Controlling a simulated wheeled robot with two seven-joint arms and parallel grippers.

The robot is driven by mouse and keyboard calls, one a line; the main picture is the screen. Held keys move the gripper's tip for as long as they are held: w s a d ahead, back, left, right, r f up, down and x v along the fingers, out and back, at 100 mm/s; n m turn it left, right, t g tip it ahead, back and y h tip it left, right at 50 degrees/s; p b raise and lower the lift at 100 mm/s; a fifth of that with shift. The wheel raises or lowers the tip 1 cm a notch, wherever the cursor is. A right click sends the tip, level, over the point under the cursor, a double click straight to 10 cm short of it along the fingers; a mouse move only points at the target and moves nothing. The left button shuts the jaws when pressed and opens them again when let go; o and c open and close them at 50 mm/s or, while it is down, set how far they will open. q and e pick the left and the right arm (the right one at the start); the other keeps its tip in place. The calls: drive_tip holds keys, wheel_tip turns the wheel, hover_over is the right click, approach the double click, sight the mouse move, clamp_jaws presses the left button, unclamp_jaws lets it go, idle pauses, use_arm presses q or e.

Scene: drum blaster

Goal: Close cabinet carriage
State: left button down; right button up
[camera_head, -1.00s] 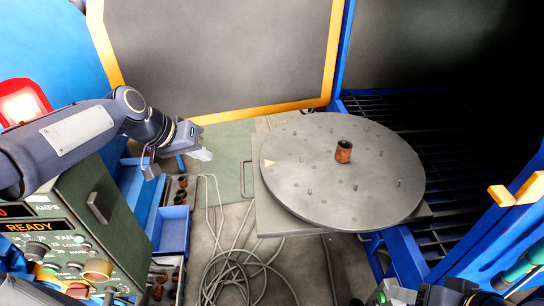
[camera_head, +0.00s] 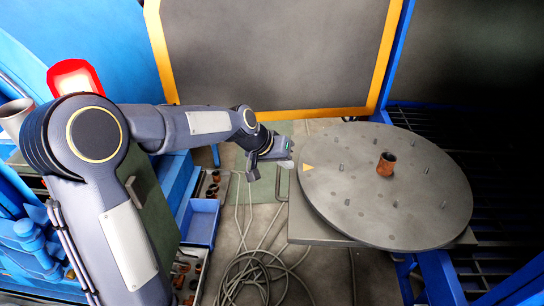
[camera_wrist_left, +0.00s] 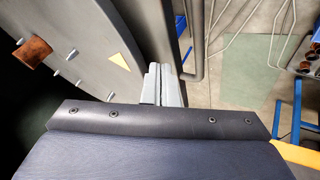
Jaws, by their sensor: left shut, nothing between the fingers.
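The carriage plate (camera_head: 306,226) sticks out of the blue blasting cabinet and carries a round grey turntable (camera_head: 350,215) with several small pegs and a yellow triangle mark. A grey bar handle (camera_head: 278,184) stands at the carriage's left side. My left gripper (camera_head: 287,148) is shut and empty at the handle's far end, close to the turntable's left edge. In the left wrist view its closed fingertips (camera_wrist_left: 163,88) lie between the turntable (camera_wrist_left: 85,30) and the handle bar (camera_wrist_left: 196,45); I cannot tell whether they touch. My right gripper is not in view.
A rusty pipe piece (camera_head: 386,164) stands on the turntable. The large cabinet door (camera_head: 270,55) with a yellow edge stands open behind. Loose cables (camera_head: 245,275) lie on the floor. A blue bin (camera_head: 202,222) and trays of parts are at left. The cabinet's dark grated floor (camera_head: 500,160) is at right.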

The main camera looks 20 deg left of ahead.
use_arm(q)
drive_tip(key=shift+d, duration=0.4)
drive_tip(key=shift+w+d, duration=0.1)
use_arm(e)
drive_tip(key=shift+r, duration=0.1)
